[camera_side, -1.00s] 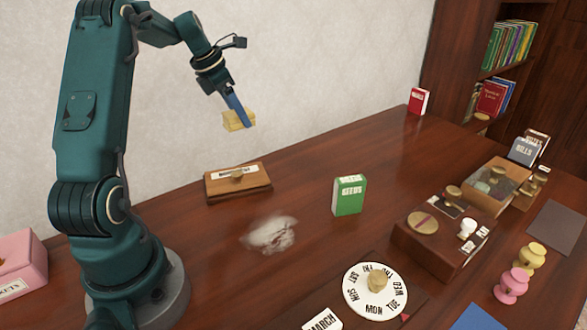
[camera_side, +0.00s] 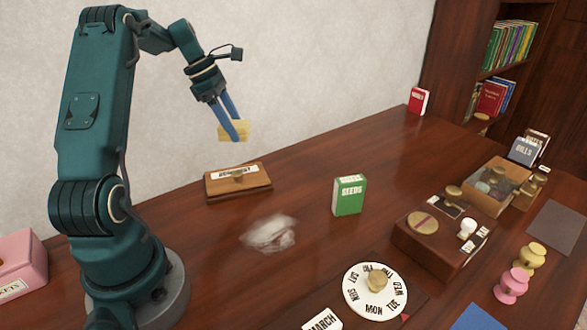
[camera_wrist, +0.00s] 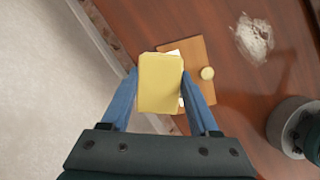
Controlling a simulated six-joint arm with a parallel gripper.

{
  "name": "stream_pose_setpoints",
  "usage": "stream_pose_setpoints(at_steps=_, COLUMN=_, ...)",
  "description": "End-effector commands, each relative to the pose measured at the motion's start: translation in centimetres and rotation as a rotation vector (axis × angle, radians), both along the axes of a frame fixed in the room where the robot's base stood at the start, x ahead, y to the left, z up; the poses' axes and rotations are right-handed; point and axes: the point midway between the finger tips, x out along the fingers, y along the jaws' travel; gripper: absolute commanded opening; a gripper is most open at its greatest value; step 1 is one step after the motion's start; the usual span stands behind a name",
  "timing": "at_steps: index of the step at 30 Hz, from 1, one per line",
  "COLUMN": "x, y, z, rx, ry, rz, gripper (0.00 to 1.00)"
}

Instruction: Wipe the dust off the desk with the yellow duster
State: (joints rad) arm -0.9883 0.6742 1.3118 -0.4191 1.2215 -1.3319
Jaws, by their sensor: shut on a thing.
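The yellow duster (camera_side: 233,131) is a small block held between the blue fingers of my gripper (camera_side: 238,137). The wrist view shows the duster (camera_wrist: 160,84) between both fingertips of my gripper (camera_wrist: 160,88), well above the desk. The dust (camera_side: 269,234) is a pale grey-white patch on the brown desk (camera_side: 180,260). In the wrist view the dust (camera_wrist: 254,38) lies at the upper right, apart from the duster. My gripper is above and behind the dust, over a wooden block with a label (camera_side: 238,182).
A green seeds box (camera_side: 349,195) stands right of the dust. A white weekday dial (camera_side: 360,292) lies in front. A pink box (camera_side: 18,262) is at far left. Desk around the dust is clear.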

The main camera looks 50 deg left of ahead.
Motion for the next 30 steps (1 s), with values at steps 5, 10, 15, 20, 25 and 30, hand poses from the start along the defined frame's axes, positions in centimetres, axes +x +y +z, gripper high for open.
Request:
stream_pose_setpoints(at_steps=5, x=-1.1, y=-4.0, z=-1.1, rx=-0.003, ry=0.002, rz=-0.475, gripper=0.17)
stream_pose_setpoints(at_steps=10, x=-2.5, y=-8.6, z=-1.7, rx=-0.002, ry=0.002, rz=-0.996, gripper=0.17)
stream_pose_setpoints(at_steps=15, x=-4.9, y=-13.6, z=-1.9, rx=-0.002, ry=0.002, rz=-1.581, gripper=0.17)
stream_pose_setpoints(at_steps=20, x=-7.6, y=-17.6, z=-1.9, rx=0.000, ry=0.001, rz=-2.096, gripper=0.17)
stream_pose_setpoints(at_steps=25, x=-9.7, y=-20.6, z=-1.6, rx=0.000, ry=-0.001, rz=-2.432, gripper=0.17)
stream_pose_setpoints(at_steps=30, x=-10.0, y=-22.3, z=-1.4, rx=0.000, ry=-0.002, rz=-2.539, gripper=0.17)
